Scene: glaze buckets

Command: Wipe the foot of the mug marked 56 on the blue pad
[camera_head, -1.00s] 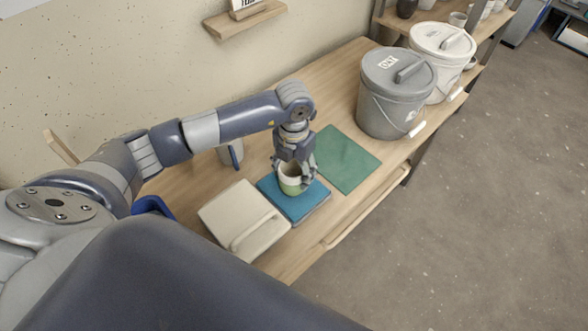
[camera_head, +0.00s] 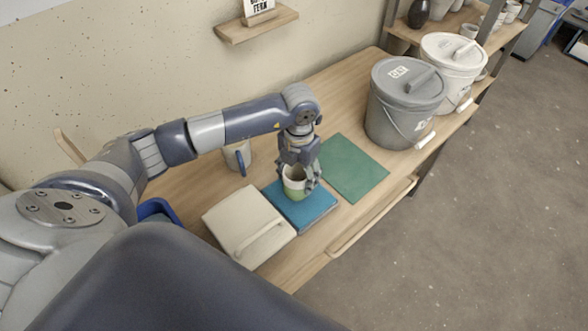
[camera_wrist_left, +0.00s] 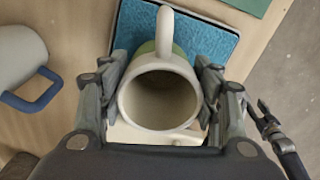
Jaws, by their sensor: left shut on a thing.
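A small mug (camera_head: 293,187), cream above and green below, is upright over the blue pad (camera_head: 318,211). My left gripper (camera_head: 299,180) is shut on it, with one finger on each side. In the left wrist view I look down into the empty mug (camera_wrist_left: 160,98), its handle pointing up in the picture, and the blue pad (camera_wrist_left: 208,38) lies under it. I cannot tell whether the mug's foot touches the pad. No number shows on the mug.
Left of the pad is a cream lidded box (camera_head: 232,218). A white mug with a blue handle (camera_head: 233,157) stands behind. A green mat (camera_head: 355,170) lies to the right. A grey bucket (camera_head: 385,118) and white bucket (camera_head: 462,72) stand at the right.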

